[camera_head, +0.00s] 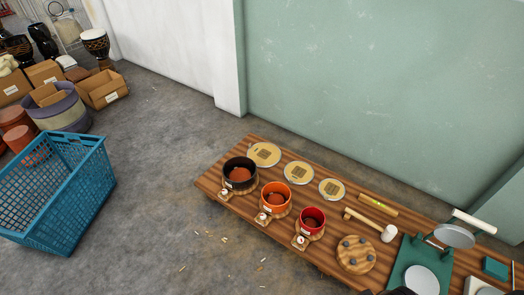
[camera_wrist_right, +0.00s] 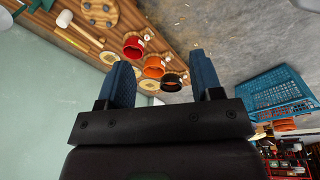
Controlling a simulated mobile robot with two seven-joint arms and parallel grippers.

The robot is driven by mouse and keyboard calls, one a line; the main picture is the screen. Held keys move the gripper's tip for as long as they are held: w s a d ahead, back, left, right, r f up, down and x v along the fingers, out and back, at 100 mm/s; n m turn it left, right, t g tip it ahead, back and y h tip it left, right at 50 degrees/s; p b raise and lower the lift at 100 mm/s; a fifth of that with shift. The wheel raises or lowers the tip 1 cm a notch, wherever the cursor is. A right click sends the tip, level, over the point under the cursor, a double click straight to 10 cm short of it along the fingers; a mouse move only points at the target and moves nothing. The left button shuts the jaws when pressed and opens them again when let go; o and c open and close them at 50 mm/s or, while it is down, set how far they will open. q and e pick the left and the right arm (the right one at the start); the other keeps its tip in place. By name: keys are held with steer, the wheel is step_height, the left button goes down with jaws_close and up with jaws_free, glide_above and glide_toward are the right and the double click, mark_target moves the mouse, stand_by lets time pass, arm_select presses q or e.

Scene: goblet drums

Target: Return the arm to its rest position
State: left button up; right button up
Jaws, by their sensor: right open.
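My right gripper (camera_wrist_right: 160,62) shows in the right wrist view, with its two blue fingers wide apart and nothing between them. That view is turned over, with the bench high in the picture and apart from the fingers. In the head view no gripper can be made out clearly; only a small dark shape shows at the bottom edge. My left gripper is in neither view. The wooden bench (camera_head: 330,262) carries a black drum shell (camera_head: 240,174), an orange one (camera_head: 275,198) and a red one (camera_head: 311,221) in a row.
Round yellow discs (camera_head: 264,154) lie behind the shells. A mallet (camera_head: 388,233), a pegged round board (camera_head: 356,255) and a green press (camera_head: 412,262) are at the right. A blue crate (camera_head: 62,195) stands on the floor at left.

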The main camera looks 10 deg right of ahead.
steer(key=s+d+r+m, duration=0.3)
steer(key=s+r, duration=0.1)
arm_select(q)
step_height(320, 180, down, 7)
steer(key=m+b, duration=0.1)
steer(key=b, duration=0.9)
arm_select(e)
steer(key=w+a+f+n+t+y, duration=0.1)
steer(key=w+a+f+n+t, duration=0.15)
steer(key=w+f+t, duration=0.7)
arm_select(q)
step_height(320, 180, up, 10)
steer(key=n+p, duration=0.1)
steer(key=p, duration=1.3)
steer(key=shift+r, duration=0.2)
arm_select(e)
step_height(320, 180, up, 7)
steer(key=w+d+m, duration=0.1)
steer(key=shift+d+f, duration=0.2)
steer(key=shift+d, duration=0.05)
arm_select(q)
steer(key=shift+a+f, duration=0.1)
arm_select(e)
steer(key=shift+w+f+g, duration=0.1)
steer(key=shift+g, duration=0.15)
